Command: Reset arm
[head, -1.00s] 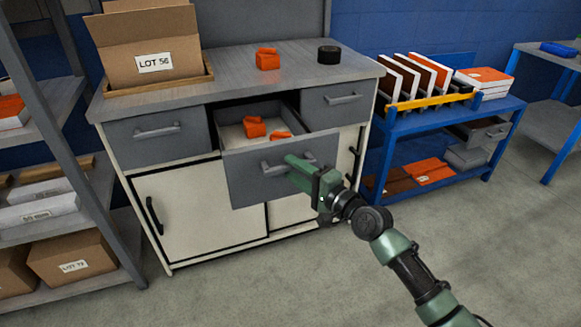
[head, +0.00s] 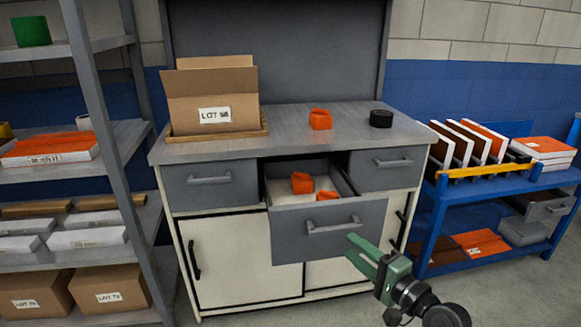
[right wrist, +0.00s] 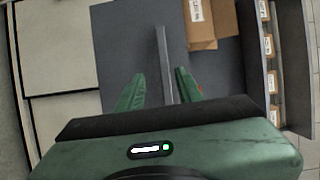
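My right gripper (head: 357,250) is in front of the open middle drawer (head: 290,238), just below and right of its handle (head: 334,225). In the right wrist view, the two green fingers (right wrist: 160,88) stand apart, with the grey handle bar (right wrist: 163,62) showing between them and a gap on each side. The gripper is open and holds nothing. Whether the fingertips still reach around the bar is hard to tell. My left gripper is not in view.
Orange pieces (head: 301,183) lie in the drawer. An orange piece (head: 320,120), a black round object (head: 381,119) and a LOT 56 box (head: 212,98) are on the cabinet top. A grey shelf (head: 95,160) stands left, a blue rack (head: 430,222) right.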

